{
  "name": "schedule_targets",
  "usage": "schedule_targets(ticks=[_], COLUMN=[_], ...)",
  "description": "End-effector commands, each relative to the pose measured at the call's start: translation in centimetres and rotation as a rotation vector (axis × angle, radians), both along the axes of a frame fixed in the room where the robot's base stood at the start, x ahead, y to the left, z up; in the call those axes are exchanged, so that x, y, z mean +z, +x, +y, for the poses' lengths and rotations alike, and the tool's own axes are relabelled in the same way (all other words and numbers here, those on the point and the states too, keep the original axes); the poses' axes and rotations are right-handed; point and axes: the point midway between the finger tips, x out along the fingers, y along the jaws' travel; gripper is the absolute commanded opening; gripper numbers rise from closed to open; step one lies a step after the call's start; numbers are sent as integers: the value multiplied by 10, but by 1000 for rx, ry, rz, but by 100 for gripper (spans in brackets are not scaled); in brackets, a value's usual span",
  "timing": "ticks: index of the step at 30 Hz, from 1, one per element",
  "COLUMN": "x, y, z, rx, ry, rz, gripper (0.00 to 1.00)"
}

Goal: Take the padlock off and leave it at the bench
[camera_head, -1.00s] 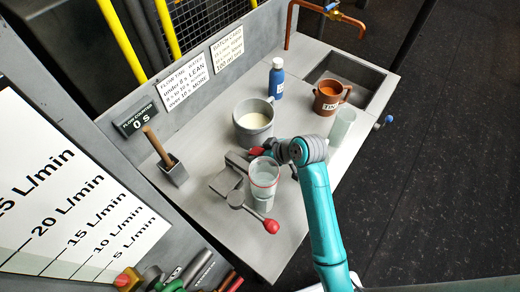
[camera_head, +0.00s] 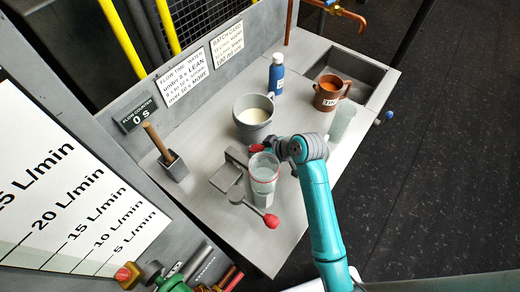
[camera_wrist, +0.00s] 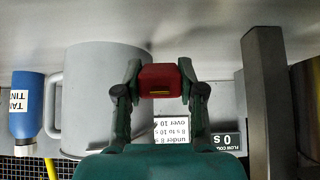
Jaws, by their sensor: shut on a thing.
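My gripper (camera_wrist: 160,82) is shut on a small red block (camera_wrist: 160,76) with a small tan slot, held between its two fingertips in the wrist view. No shackle shows, so I cannot tell for sure that it is the padlock. In the head view a bit of red (camera_head: 257,148) shows at the tip of my gripper, above the grey bench (camera_head: 205,222) and behind a clear beaker (camera_head: 264,180). My wrist and the beaker hide much of what is around it.
A grey mug (camera_head: 253,125) with pale liquid stands behind my gripper. A blue bottle (camera_head: 277,76), a brown mug (camera_head: 327,96), and a clear glass (camera_head: 342,122) stand farther right. A red-knobbed lever (camera_head: 271,221) lies in front.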

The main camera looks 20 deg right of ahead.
Motion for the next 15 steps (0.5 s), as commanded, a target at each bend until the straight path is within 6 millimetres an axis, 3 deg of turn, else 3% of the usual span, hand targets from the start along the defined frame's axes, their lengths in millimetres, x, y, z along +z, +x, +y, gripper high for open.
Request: schedule_targets(ticks=[15], x=[-9], y=[0], z=[0], rx=[0], ry=[0], rz=[0], gripper=[0])
